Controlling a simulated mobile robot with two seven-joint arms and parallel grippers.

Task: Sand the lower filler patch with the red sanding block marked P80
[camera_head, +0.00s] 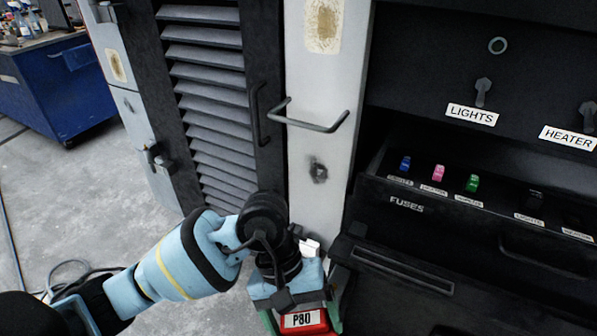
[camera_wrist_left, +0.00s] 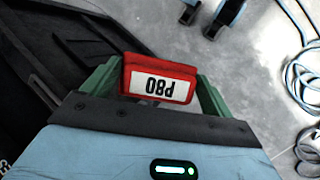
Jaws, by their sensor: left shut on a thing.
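The red sanding block (camera_head: 322,328) has a white label reading P80. My left gripper (camera_head: 303,316) is shut on it, with a green finger on each side. In the left wrist view the red block (camera_wrist_left: 187,70) sits between the fingers of the left gripper (camera_wrist_left: 155,86), its label upside down. A beige filler patch (camera_head: 323,25) is at the top of the pale grey panel (camera_head: 300,90), well above the gripper. Another beige patch (camera_head: 117,67) is on a panel at the far left. My arm and gripper hide the panel's lowest part. My right gripper is not in view.
A bent metal handle (camera_head: 310,126) sticks out from the panel above my gripper. A louvred door (camera_head: 210,90) is left, a black fuse console (camera_head: 450,240) right. A loose cable (camera_wrist_left: 300,85) lies on the floor.

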